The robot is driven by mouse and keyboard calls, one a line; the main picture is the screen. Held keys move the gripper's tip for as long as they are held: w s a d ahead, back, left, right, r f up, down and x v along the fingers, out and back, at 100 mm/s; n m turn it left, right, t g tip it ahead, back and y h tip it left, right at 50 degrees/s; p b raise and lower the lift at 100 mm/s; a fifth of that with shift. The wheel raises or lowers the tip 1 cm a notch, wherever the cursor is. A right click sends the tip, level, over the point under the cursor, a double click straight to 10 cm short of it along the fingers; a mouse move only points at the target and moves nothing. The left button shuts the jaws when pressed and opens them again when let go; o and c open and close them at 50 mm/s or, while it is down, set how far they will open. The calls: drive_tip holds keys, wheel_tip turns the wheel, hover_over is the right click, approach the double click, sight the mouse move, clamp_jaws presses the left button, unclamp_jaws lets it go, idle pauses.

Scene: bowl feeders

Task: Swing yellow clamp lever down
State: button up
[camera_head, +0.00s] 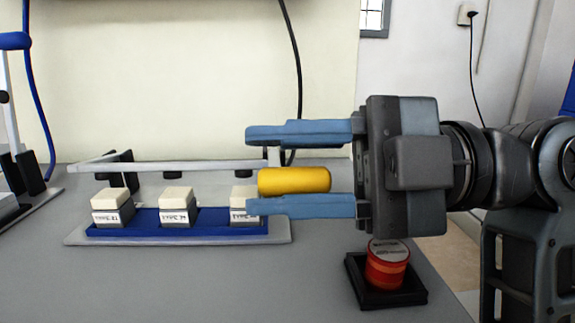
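The yellow clamp lever handle (294,180) is a thick cylinder lying level at the right end of a long pale bar (180,167). The bar runs level above and behind a row of labelled blocks. My gripper (262,170) comes in from the right with its two blue fingers wide apart. One finger shows above the handle and one below it. A gap shows between the upper finger and the handle; the lower finger is close under it, and I cannot tell whether they touch. The lower finger partly covers the rightmost block.
Several white-topped blocks (174,206) sit in a blue tray (200,233) on a grey plate (80,238). A red-orange can (387,266) stands in a black holder (357,295) below my gripper. Another fixture with a blue handle (14,41) stands at far left. The front table is clear.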

drive_tip(key=shift+o, duration=0.7)
drive_tip(key=shift+r, duration=0.15)
